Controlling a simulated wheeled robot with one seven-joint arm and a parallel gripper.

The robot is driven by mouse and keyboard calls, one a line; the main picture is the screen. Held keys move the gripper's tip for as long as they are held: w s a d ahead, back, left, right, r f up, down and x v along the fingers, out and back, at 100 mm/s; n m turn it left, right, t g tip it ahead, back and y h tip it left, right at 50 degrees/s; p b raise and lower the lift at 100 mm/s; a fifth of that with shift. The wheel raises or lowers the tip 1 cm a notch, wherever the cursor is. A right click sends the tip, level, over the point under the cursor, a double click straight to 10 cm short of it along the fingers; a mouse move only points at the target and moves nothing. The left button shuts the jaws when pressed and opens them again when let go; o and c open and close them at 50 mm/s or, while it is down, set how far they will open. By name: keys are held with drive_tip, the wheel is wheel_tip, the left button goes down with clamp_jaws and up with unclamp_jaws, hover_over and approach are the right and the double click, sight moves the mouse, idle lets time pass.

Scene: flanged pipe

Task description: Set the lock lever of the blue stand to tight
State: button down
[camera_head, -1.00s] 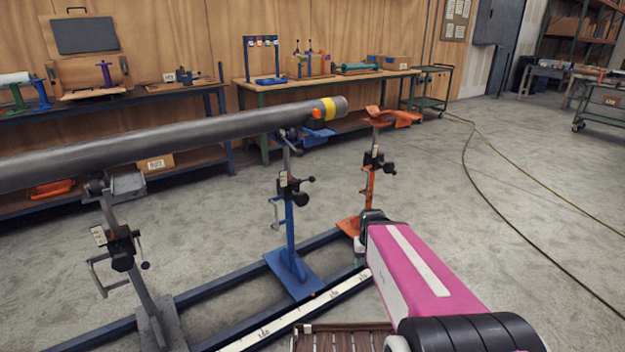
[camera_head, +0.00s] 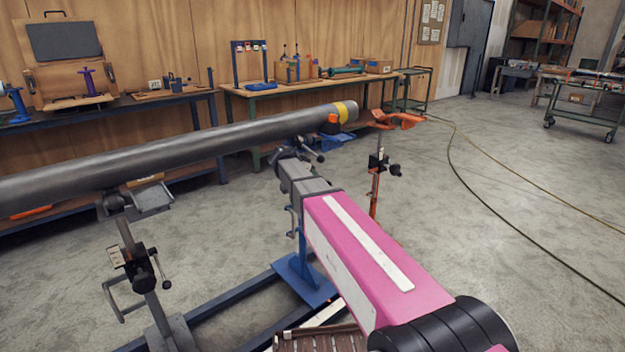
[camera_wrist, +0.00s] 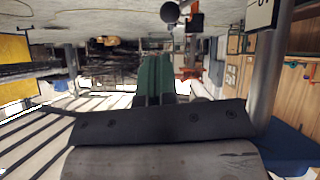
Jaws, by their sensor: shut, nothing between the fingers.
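The blue stand (camera_head: 303,282) stands under the right part of the grey pipe (camera_head: 200,148); my arm covers its clamp and lock lever in the head view. In the wrist view, which looks upside down, a grey post (camera_wrist: 271,75) runs up the right side, with blue metal (camera_wrist: 290,148) at lower right. The knob and fingers look apart. The lever's setting cannot be told.
The pipe runs close above my wrist. An orange stand (camera_head: 374,185) is right of the blue one, and a grey stand (camera_head: 140,268) is at left. Rails link the stands low down. Workbenches (camera_head: 310,84) line the wall. Open floor (camera_head: 500,230) lies to the right.

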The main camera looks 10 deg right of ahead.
drive_tip(key=shift+w+a+r+t+h, duration=0.3)
drive_tip(key=shift+w+a+r, duration=0.25)
drive_tip(key=shift+a+r, duration=0.2)
drive_tip(key=shift+f, duration=0.1)
drive_tip(key=x, duration=1)
drive_tip(key=shift+s+f+m, duration=0.1)
drive_tip(key=shift+s+m, duration=0.1)
drive_tip(key=shift+m, duration=0.1)
